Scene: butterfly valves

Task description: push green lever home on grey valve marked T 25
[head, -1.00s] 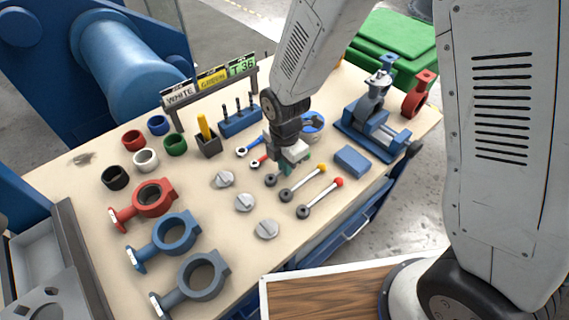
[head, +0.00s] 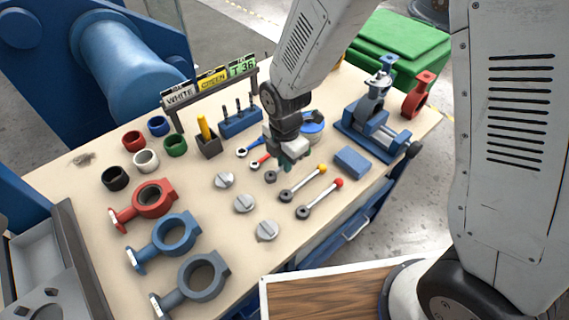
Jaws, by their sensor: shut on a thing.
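My gripper (head: 288,165) is low over the middle of the bench, its fingers closed. It appears shut on the knob end of a lever whose dark ring end (head: 270,177) shows just below left. The fingers hide the lever's knob, so its colour is not clear. A grey valve body (head: 205,290) lies at the front left of the bench; its tag is too small to read. Another greyish valve body (head: 376,98) stands upright in the blue vise (head: 352,128) at the back right. No lever is clearly visible on either.
Levers with a yellow knob (head: 322,168) and a red knob (head: 338,183) lie beside my gripper. A blue block (head: 352,160) is to the right. Red (head: 152,198) and blue (head: 175,233) valve bodies lie left. A sign rack (head: 211,86) reads WHITE and T 36.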

